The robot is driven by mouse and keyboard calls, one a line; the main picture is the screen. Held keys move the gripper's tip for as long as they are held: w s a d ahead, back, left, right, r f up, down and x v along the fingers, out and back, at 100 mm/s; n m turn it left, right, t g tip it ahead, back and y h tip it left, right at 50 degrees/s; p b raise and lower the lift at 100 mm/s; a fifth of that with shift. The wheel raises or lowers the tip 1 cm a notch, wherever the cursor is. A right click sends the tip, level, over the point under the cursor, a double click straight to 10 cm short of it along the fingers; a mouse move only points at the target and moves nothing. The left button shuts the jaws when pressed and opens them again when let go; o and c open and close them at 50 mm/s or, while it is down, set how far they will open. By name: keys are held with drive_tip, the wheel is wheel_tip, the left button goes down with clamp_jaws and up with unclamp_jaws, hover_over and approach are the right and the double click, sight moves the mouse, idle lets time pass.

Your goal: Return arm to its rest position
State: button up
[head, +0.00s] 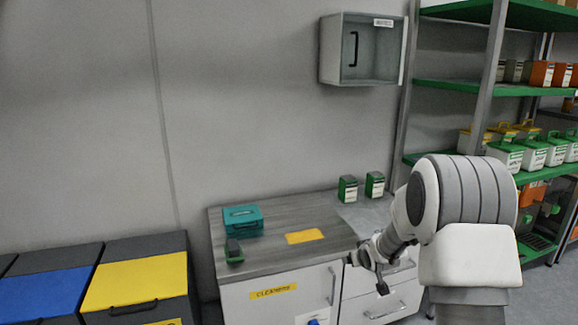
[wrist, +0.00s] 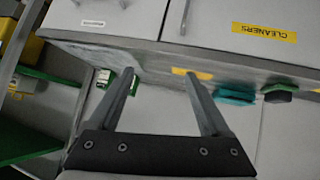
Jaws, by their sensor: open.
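My arm reaches out at the right of the head view, in front of the counter (head: 272,259). My gripper (head: 367,275) hangs near the front edge of the counter, by the drawers. In the wrist view my gripper (wrist: 160,78) shows two dark fingers spread apart with nothing between them. The counter also shows in the wrist view (wrist: 150,60), turned upside down behind the fingers.
A teal box (head: 242,220), a small dark green item (head: 233,251) and a yellow label (head: 304,236) are on the counter. Two green-topped containers (head: 348,189) stand at its back. A wall cabinet (head: 362,48) hangs above. Shelving (head: 495,88) is right, bins (head: 137,282) left.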

drive_tip(key=s+a+r+m+g+h, duration=0.1)
drive_tip(key=s+a+r+g, duration=0.1)
drive_tip(key=s+r, duration=1.45)
drive_tip(key=s+a+r+m+g+y, duration=0.1)
drive_tip(key=s+a, duration=0.1)
drive_tip(key=s, duration=1.1)
drive_tip(key=s+a+r+g, duration=0.1)
drive_tip(key=s+a, duration=0.1)
drive_tip(key=s, duration=1)
wheel_tip(320, 180, up, 26)
drive_tip(key=p, duration=2.6)
drive_tip(key=shift+d+r, duration=0.15)
drive_tip(key=shift+c, duration=0.3)
